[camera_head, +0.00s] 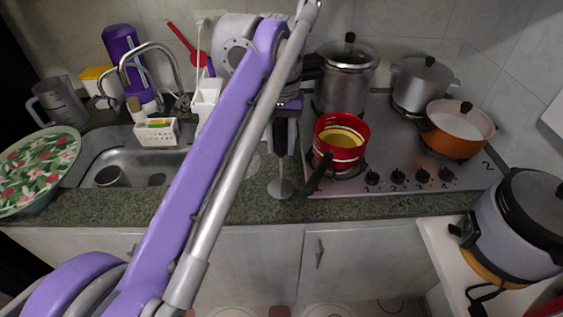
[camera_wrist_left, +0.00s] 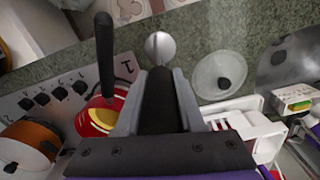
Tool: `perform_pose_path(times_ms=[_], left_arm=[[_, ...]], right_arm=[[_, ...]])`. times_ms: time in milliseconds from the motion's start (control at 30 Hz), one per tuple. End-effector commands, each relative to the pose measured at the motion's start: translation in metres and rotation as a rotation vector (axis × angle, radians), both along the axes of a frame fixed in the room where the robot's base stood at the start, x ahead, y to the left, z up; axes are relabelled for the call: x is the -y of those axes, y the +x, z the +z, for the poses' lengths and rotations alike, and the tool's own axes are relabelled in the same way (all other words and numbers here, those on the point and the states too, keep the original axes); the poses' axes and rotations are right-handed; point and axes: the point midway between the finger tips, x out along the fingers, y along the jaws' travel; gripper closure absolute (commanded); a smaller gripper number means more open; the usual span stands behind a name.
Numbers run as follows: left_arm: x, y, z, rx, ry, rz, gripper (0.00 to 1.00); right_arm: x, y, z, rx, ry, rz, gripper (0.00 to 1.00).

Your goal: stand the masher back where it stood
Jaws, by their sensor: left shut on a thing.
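The masher has a dark handle and a round metal foot (camera_head: 281,187). It hangs upright below my left gripper (camera_head: 285,125), over the granite counter just left of the stove. In the left wrist view my gripper (camera_wrist_left: 161,85) is shut on the masher's black handle (camera_wrist_left: 159,100), and the pale foot (camera_wrist_left: 160,46) shows past the fingertips. I cannot tell whether the foot touches the counter (camera_head: 370,206). My purple arm hides part of the counter and sink. My right gripper is not in view.
A red pot (camera_head: 339,150) with a dark handle pointing toward the front stands close right of the masher on the stove. A clear round disc (camera_wrist_left: 218,75) lies left of it in the head view. A white rack (camera_head: 207,97) and the sink (camera_head: 85,165) are further left.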

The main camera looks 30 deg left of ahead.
Motion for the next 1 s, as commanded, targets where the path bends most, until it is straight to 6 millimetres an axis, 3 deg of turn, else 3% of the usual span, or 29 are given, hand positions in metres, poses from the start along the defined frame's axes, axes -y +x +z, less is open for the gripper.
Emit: perform_pose_path(times_ms=[300,700,733,867,1000], left_arm=[[0.0,0.0,-0.038,0.0,0.0,-0.001,1.0],[0.0,0.0,-0.043,0.0,0.0,-0.001,1.0],[0.0,0.0,-0.043,0.0,0.0,-0.001,0.59],[0.0,0.0,-0.042,0.0,0.0,-0.001,0.36],[0.0,0.0,-0.042,0.0,0.0,-0.002,0.33]], right_arm=[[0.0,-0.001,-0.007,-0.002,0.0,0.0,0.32],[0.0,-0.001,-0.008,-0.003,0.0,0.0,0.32],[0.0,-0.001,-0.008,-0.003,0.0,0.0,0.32],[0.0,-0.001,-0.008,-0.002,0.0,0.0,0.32],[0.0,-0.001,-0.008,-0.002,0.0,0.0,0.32]])
